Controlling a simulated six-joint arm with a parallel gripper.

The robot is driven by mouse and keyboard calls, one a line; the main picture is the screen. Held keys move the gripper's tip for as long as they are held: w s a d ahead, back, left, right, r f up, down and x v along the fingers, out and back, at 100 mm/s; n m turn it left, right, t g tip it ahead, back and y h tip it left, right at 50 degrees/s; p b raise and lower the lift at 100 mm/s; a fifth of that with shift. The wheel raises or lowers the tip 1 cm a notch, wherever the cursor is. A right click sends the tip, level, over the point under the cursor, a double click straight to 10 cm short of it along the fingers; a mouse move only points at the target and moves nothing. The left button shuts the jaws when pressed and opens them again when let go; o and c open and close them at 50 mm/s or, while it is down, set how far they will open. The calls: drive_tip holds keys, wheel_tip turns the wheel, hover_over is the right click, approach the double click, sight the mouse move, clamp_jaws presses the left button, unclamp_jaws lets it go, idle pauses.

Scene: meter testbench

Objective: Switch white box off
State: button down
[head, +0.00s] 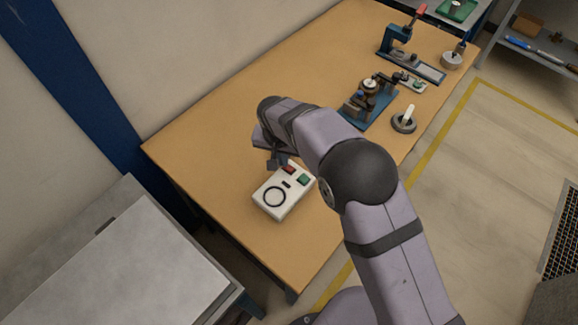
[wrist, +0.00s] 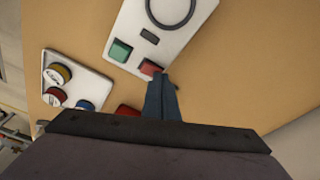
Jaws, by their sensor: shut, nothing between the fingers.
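The white box (head: 282,197) sits near the front end of the wooden table. Its top has a black ring, a small dark rectangular part, a green button (head: 304,179) and a red button (head: 289,170). In the wrist view the white box (wrist: 165,35) shows its green button (wrist: 120,50) and red button (wrist: 150,67). My gripper (wrist: 162,78) is shut and empty, its fingertips right at the red button's edge. I cannot tell whether they touch it. In the head view my gripper (head: 277,163) is over the red-button end of the box, partly hidden by my arm.
In the wrist view a white panel (wrist: 77,84) with several round coloured buttons lies beside the box. Farther back on the table (head: 225,105) stand a blue-based device (head: 368,105), a blue press (head: 398,42) and a round dark base with a white peg (head: 404,122). The table's left part is clear.

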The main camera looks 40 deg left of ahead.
drive_tip(key=shift+r+p, duration=0.75)
drive_tip(key=shift+r, duration=0.7)
drive_tip(key=shift+r, duration=0.1)
drive_tip(key=shift+r+p, duration=0.85)
drive_tip(key=shift+r, duration=0.55)
drive_tip(key=w+d+r+m+h, duration=0.1)
drive_tip(key=w+d+r, duration=0.35)
drive_tip(key=d, duration=1.05)
drive_tip(key=w+d+r+m, duration=0.25)
drive_tip(key=w+d, duration=0.25)
drive_tip(key=d, duration=1)
drive_tip(key=s+d+g, duration=0.1)
drive_tip(key=s+d, duration=0.6)
drive_tip(key=d, duration=0.3)
drive_tip(key=s+d+m+g, duration=0.1)
drive_tip(key=s+d, duration=0.6)
drive_tip(key=d, duration=0.3)
drive_tip(key=shift+r, duration=0.4)
